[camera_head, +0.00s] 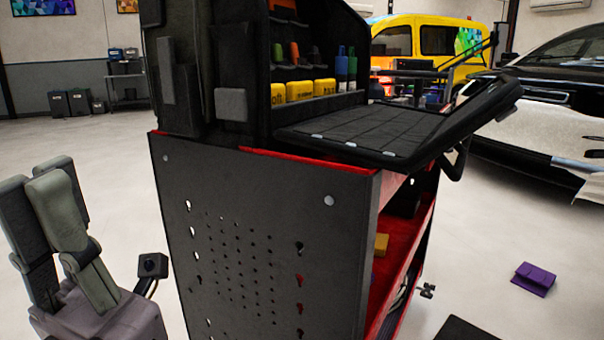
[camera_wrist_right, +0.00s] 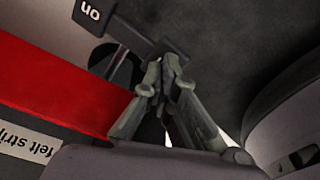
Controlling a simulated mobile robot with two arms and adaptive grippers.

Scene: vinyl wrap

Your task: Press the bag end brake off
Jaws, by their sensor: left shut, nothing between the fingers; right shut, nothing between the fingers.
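The brake shows in the right wrist view as a dark rocker bar with a tab marked "on" (camera_wrist_right: 92,14) at upper left. Its other black end (camera_wrist_right: 173,47) is at the upper middle. My right gripper (camera_wrist_right: 165,66) is shut and empty, with its fingertips right at that other end; I cannot tell if they touch it. In the head view a black bag (camera_head: 205,60) stands open on the cart (camera_head: 250,225). My left gripper (camera_head: 38,172) is shut and empty, left of the cart and apart from it. My right gripper and the brake are hidden in the head view.
A red band (camera_wrist_right: 60,90) and a "felt strip" label (camera_wrist_right: 30,142) lie left of my right gripper. A purple item (camera_head: 534,280) lies on the floor to the right. A black car (camera_head: 545,100) and a yellow van (camera_head: 430,38) stand behind. The floor at left is clear.

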